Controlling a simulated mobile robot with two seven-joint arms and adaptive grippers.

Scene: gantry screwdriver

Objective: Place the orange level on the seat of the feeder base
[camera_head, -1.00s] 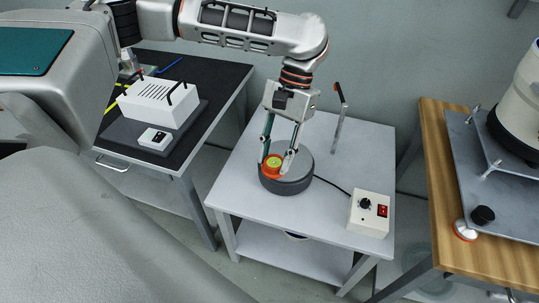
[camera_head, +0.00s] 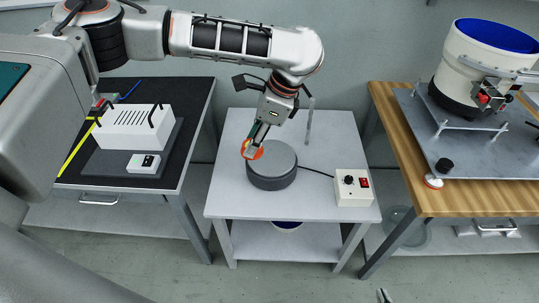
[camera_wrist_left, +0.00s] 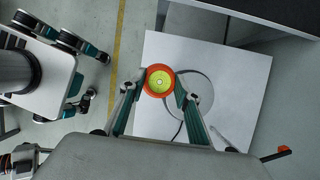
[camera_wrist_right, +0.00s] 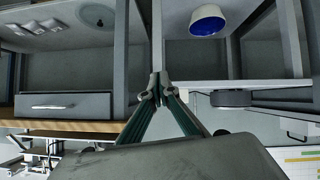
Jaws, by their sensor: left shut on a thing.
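The orange level (camera_head: 247,154), a round orange ring with a yellow-green centre, is between the fingertips of my left gripper (camera_head: 252,147). In the left wrist view the level (camera_wrist_left: 160,74) shows face-on, with a finger on each side. My left gripper is shut on it. The feeder base, a round dark grey drum (camera_head: 273,180), stands on the white table. The level appears at the drum's left back edge; I cannot tell whether they touch. In the left wrist view the level partly covers the disc (camera_wrist_left: 200,92). My right gripper (camera_wrist_right: 160,92) is shut and empty.
A control box (camera_head: 355,187) with a cable to the drum sits at the table's right. A thin upright post (camera_head: 310,120) stands behind. The left bench holds a white slotted box (camera_head: 135,130). A white bowl with blue inside (camera_head: 490,50) is on the wooden bench (camera_head: 455,195).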

